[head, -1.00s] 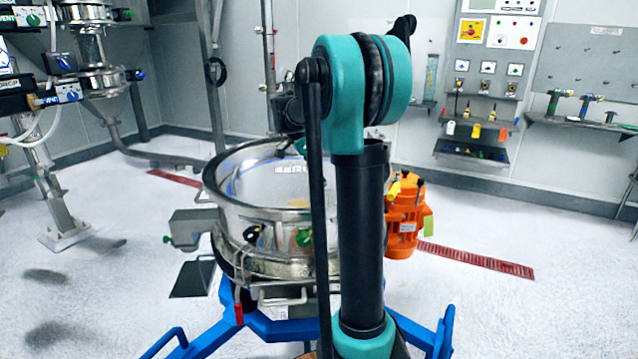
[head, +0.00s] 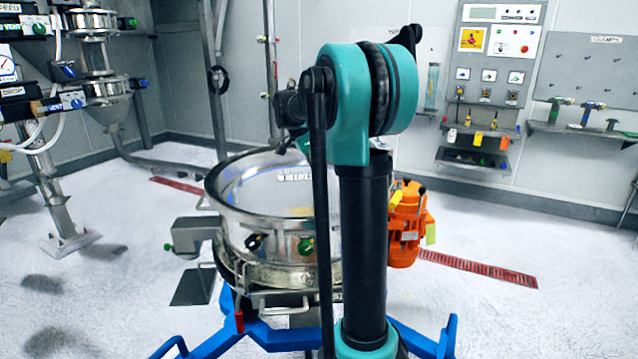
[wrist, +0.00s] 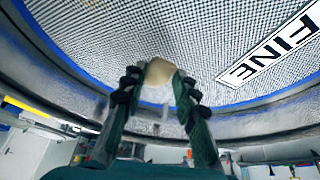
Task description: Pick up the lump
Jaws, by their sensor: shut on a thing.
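The lump (wrist: 157,72) is a small beige block in the middle of the wrist view. My gripper (wrist: 158,84) is shut on it, with a dark finger pressed on each side. Behind the lump is the sifter's mesh (wrist: 120,35), and I cannot tell from this view whether the lump touches it. In the head view the round steel sifter (head: 238,230) stands left of my arm, which hides its right side. My gripper and the lump cannot be made out clearly there.
A black-and-white FINE label (wrist: 270,52) lies on the mesh. An orange motor (head: 405,235) sits at the sifter's right, and a blue frame (head: 280,338) carries it. A steel feed column (head: 105,90) stands at the left. The white floor (head: 490,325) at the right is largely clear.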

